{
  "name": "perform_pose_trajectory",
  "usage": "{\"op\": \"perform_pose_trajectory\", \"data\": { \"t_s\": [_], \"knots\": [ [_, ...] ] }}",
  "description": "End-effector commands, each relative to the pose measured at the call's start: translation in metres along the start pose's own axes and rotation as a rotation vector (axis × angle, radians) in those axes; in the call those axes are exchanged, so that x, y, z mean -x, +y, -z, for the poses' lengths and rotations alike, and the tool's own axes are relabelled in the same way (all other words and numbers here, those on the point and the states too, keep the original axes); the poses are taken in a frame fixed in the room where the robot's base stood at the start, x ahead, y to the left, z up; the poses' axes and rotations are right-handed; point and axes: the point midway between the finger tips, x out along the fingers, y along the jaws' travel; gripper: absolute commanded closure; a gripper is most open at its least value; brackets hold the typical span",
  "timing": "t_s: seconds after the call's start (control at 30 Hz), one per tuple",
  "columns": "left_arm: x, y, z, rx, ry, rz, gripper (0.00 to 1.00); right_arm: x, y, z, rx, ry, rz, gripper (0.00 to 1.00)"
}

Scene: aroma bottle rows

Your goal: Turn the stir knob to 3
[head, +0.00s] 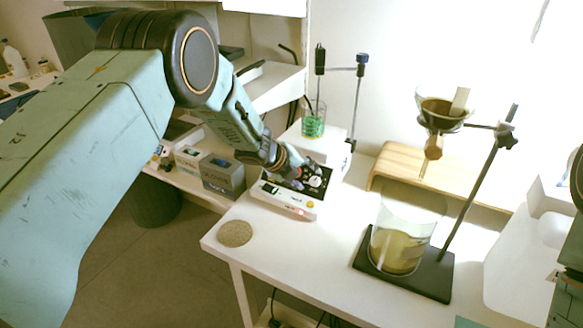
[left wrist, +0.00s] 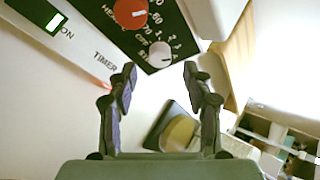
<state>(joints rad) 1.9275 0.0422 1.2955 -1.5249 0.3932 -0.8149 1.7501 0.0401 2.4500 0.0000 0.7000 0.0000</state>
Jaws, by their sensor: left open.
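The white stirrer unit (head: 283,201) stands on the table in the head view, with a black dial panel (head: 318,180) and a small red light. My left gripper (head: 299,172) is over this panel and hides part of it. In the left wrist view, the pale stir knob (left wrist: 160,54) sits on the black panel beside a printed number scale. A red knob (left wrist: 130,12) is further up-left. My left gripper (left wrist: 157,78) is open, its fingertips spread on either side below the stir knob, with nothing between them. Where the stir knob points is too small to tell.
A beaker of green liquid (head: 313,122) stands behind the panel. A filter stand with a dark base (head: 432,279) and a large beaker (head: 397,245) is to the right. A cork disc (head: 235,233) lies at the table's left edge. The front middle of the table is clear.

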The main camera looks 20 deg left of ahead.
Motion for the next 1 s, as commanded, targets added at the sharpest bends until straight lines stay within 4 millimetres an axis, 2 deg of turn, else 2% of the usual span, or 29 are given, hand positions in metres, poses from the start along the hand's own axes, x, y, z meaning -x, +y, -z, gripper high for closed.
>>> {"op": "perform_pose_trajectory", "data": {
  "t_s": [0.3,0.5,1.0],
  "knots": [
    [0.053,-0.001,-0.001,0.002,-0.001,0.002,0.50,0.000,0.000,0.000,0.000,0.000,0.000,0.60],
    [0.075,-0.001,0.000,0.001,-0.001,0.002,0.50,0.000,0.000,0.000,0.000,0.000,0.000,0.60],
    [0.081,0.000,0.001,-0.001,0.000,0.001,0.50,0.000,0.000,0.000,0.000,0.000,0.000,0.60]
  ]
}}
